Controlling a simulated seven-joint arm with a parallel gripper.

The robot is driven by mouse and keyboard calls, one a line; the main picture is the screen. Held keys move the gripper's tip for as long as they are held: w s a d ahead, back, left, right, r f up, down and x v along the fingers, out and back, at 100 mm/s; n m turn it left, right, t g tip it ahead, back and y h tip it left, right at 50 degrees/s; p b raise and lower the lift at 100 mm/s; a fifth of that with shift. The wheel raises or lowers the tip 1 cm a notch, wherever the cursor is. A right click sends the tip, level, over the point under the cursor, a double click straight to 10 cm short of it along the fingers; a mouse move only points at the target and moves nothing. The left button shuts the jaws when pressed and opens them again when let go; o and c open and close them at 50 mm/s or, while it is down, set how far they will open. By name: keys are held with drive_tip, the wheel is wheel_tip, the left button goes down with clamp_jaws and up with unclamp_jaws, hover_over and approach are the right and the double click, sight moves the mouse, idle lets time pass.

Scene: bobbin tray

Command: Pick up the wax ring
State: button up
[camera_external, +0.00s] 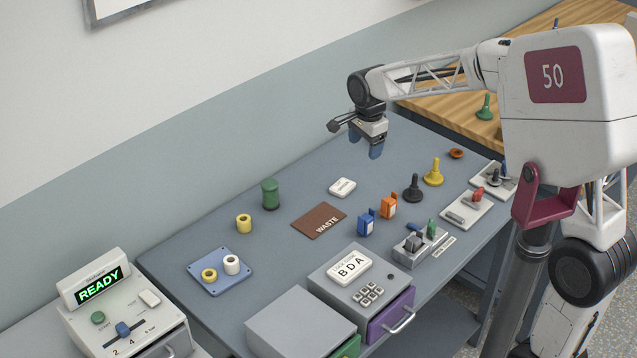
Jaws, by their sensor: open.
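No thing is clearly marked as the wax ring. A small flat orange-brown round piece with a darker middle (457,153) lies at the table's back right. A yellow ring-like bobbin (244,226) stands alone on the table left of centre. On the blue-grey tray (213,290) stand a yellow bobbin (209,277) and a white bobbin (231,266). My gripper (366,143) is open, with blue fingertips pointing down. It hangs above the back of the table, apart from everything, and nothing shows between its fingers.
A green spool (270,194), brown WASTE mat (318,222) and white block (343,187) lie mid-table. Drawer boxes and switch panels line the front.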

drive_tip(key=a+f+m, duration=0.1)
drive_tip(key=a+f, duration=0.1)
drive_tip(key=a, duration=0.3)
drive_tip(key=w+a+f+m, duration=0.1)
drive_tip(key=a+f, duration=0.1)
drive_tip(key=a, duration=0.4)
drive_tip(key=a+f+m, duration=0.1)
drive_tip(key=a+f, duration=0.2)
drive_tip(key=a, duration=0.2)
drive_tip(key=m, duration=0.3)
hover_over(244, 224)
drive_tip(key=w, duration=0.2)
wheel_tip(244, 224, down, 9)
drive_tip(key=shift+w+a+r+g, duration=0.1)
drive_tip(key=shift+r+g, duration=0.1)
drive_tip(key=shift+g, duration=0.2)
drive_tip(key=shift+f, duration=1.3)
drive_tip(key=shift+f, duration=2.6)
drive_tip(key=c, duration=1)
